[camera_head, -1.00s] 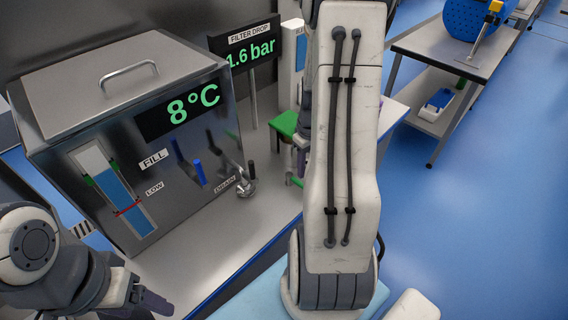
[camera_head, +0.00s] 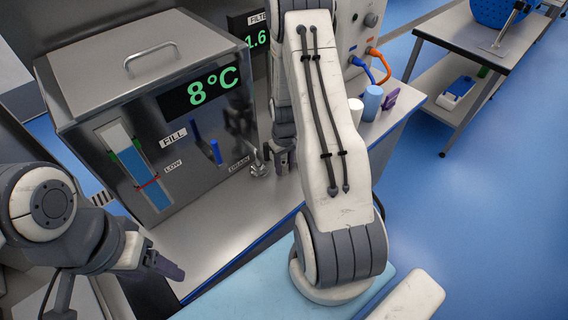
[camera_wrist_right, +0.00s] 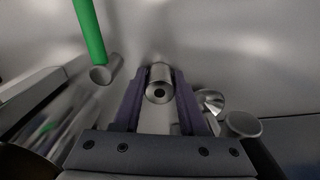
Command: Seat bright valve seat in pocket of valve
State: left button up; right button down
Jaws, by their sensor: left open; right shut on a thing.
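A small bright metal cylinder with a dark hole in its end (camera_wrist_right: 159,82), which looks like the valve seat, sits between the purple fingers of my right gripper (camera_wrist_right: 160,100) in the right wrist view. In the head view my right gripper (camera_head: 281,160) is beside the metal drain fitting (camera_head: 258,168) at the tank's lower right corner; what it holds is hidden there. The wrist view shows a metal cone (camera_wrist_right: 210,101) and a round open metal end (camera_wrist_right: 243,124) right of the fingers. I cannot tell which part is the valve's pocket. My left gripper (camera_head: 168,268) is open and empty, low at the left.
The steel tank (camera_head: 150,110) fills the back left of the bench (camera_head: 215,225). White and blue cups (camera_head: 372,103) and orange and blue hoses (camera_head: 378,62) are right of my arm.

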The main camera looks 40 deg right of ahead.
jog(key=shift+f, duration=0.2)
jog(key=shift+c, duration=2.2)
grip_release()
